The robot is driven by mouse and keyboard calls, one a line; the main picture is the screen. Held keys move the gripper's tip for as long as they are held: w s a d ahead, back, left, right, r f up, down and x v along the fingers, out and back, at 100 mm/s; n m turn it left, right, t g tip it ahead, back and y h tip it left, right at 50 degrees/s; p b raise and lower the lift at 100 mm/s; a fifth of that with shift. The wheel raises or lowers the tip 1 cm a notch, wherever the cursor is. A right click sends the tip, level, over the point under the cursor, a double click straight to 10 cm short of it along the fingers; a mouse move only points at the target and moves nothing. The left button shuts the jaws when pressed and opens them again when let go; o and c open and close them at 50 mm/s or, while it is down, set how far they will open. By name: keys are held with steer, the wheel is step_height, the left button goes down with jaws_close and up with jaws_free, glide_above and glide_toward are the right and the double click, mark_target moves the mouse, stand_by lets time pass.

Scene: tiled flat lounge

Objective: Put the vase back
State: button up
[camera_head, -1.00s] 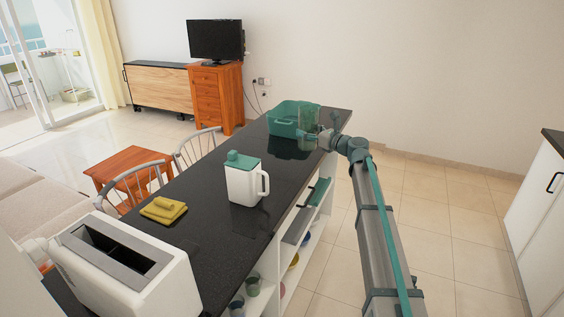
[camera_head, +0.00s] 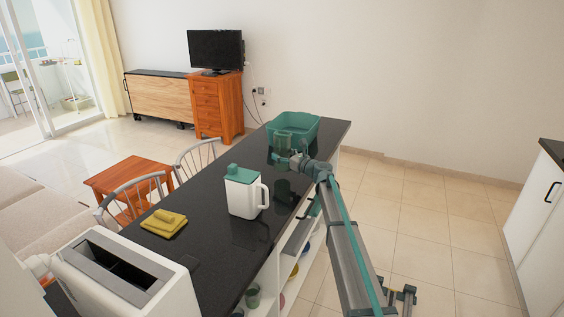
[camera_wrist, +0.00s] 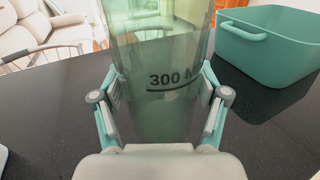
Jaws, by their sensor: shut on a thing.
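The vase is a clear green glass vessel (camera_wrist: 160,60) with a "300 M" mark, and it fills the middle of the wrist view. It also shows small in the head view (camera_head: 283,143), in front of the teal tub. My gripper (camera_wrist: 158,92) is shut on it, with one finger on each side. In the head view my gripper (camera_head: 292,160) reaches over the counter from the right. The vase looks upright. Its base is hidden, and I cannot tell whether it touches the black counter (camera_head: 205,205).
The teal tub (camera_head: 308,128) stands at the counter's far end, close beside the vase. A white jug with a green lid (camera_head: 240,195), a yellow cloth (camera_head: 165,225) and a white toaster (camera_head: 125,285) stand nearer. Open shelves (camera_head: 268,285) lie under the counter's right side.

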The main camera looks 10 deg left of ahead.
steer(key=shift+w+a+f, duration=0.1)
steer(key=shift+f, duration=0.8)
steer(key=shift+w+a+f, duration=0.1)
steer(key=shift+f, duration=0.75)
steer(key=shift+f, duration=0.2)
steer(key=o, duration=1.6)
steer(key=shift+c, duration=0.2)
steer(key=shift+r, duration=0.1)
steer(key=shift+r, duration=0.15)
steer(key=b+v, duration=0.1)
steer(key=v, duration=1.1)
steer(key=shift+s+b, duration=0.1)
steer(key=shift+b, duration=0.2)
